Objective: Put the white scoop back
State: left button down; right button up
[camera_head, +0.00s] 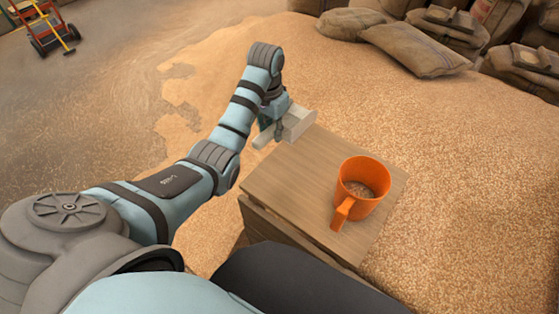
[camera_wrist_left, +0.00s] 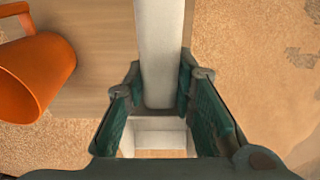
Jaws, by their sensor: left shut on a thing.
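The white scoop (camera_head: 298,122) is at the far left edge of the wooden box top (camera_head: 305,170). My left gripper (camera_head: 275,123) is shut on the scoop. In the left wrist view the long white handle (camera_wrist_left: 160,45) runs between the fingers of the left gripper (camera_wrist_left: 160,88). The scoop's boxy part (camera_wrist_left: 157,128) shows below, partly hidden by the gripper. I cannot tell whether the scoop touches the box top. My right gripper is not in view.
An orange scoop cup (camera_head: 362,187) with grain in it stands on the right of the box top. Loose grain (camera_head: 460,190) surrounds the box. Filled sacks (camera_head: 415,47) lie at the back right. A red hand truck (camera_head: 45,28) stands far left.

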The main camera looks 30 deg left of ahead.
pick_arm(q)
notch_tip(320, 180, down, 17)
jog(key=b, duration=0.4)
jog(key=shift+r, duration=0.1)
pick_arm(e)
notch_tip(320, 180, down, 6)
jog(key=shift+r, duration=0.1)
pick_arm(q)
jog(key=c, duration=1.3)
grip_release()
jog(key=shift+c, duration=0.2)
notch_tip(320, 180, up, 12)
jog(key=p, duration=0.4)
jog(key=shift+s, duration=0.3)
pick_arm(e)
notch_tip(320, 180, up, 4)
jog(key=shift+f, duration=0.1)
